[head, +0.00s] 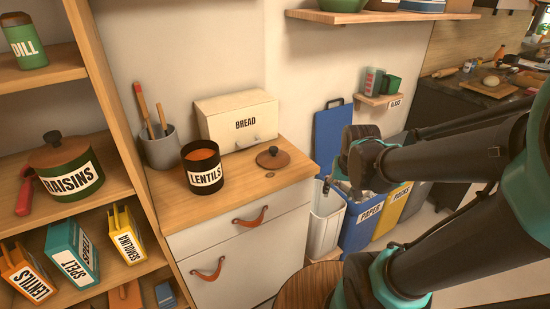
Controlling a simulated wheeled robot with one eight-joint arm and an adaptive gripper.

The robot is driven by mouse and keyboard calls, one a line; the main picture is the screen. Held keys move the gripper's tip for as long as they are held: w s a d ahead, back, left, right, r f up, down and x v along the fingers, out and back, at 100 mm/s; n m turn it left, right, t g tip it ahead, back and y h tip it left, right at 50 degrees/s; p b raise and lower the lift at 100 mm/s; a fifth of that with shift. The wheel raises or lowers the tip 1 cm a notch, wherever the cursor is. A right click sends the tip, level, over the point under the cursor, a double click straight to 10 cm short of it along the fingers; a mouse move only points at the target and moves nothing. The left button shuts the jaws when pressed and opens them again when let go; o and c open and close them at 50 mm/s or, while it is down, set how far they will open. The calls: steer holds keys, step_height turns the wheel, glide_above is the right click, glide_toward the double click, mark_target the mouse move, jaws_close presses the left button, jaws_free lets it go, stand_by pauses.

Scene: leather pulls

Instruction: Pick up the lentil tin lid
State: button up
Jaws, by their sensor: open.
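The lentil tin (204,167) is a dark round canister with a white LENTILS label. It stands upright and uncovered on the wooden counter top, with orange contents showing. A round brown lid (272,159) with a dark knob lies flat on the counter to the right of the tin, apart from it. My gripper (343,168) is at the end of my arm, right of the counter, in front of the bins. It is open, away from the lid and touching nothing that I can see. Its fingers are small and dark, and hard to make out.
A cream bread box (237,120) stands behind the tin and lid. A grey pot of utensils (160,148) is left of the tin. An open shelf (105,190) with tins and boxes is at the left. Bins (366,222) stand right of the counter. The counter's front right is clear.

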steer(key=w+a+r+m+g, duration=0.1)
steer(key=w+a+r+m, duration=0.2)
steer(key=w+a+r, duration=0.8)
steer(key=m+g+h, duration=0.1)
steer(key=m, duration=0.1)
glide_toward(273, 148)
steer(key=f, duration=0.4)
steer(key=shift+w+d+f, duration=0.15)
steer(key=shift+w+f, duration=0.15)
steer(key=shift+f, duration=0.1)
steer(key=shift+w+d+f, duration=0.1)
steer(key=shift+w+f, duration=0.05)
steer(key=shift+f, duration=0.75)
steer(key=shift+w+d+f, duration=0.1)
steer(key=shift+f, duration=0.8)
steer(key=shift+w+d+f, duration=0.1)
steer(key=shift+w+f, duration=0.05)
steer(key=shift+f, duration=0.75)
jaws_close()
steer(key=shift+r, duration=0.1)
